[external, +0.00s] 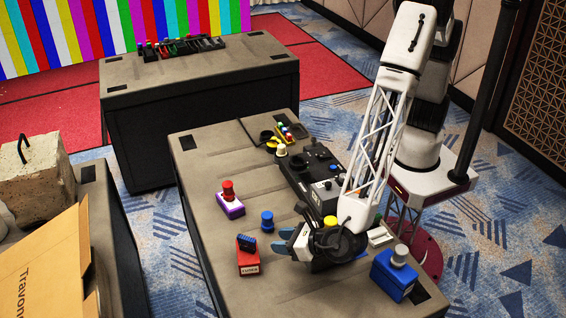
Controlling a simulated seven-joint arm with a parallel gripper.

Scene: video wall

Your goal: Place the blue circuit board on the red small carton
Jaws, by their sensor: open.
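The red small carton (248,262) stands on the near table, left of my gripper. A small dark blue piece, which looks like the blue circuit board (247,242), lies tilted on top of the carton. My gripper (282,241) is just to the right of it, with its light blue fingers pointing left. The fingers are apart and nothing shows between them. A gap shows between the fingertips and the board.
A blue cylinder (267,221) stands just behind my gripper. A purple box with a red piece (230,206) is further back. A blue box with a grey top (393,275) stands at the right edge. A control console (314,177) lies behind. The table's front left is clear.

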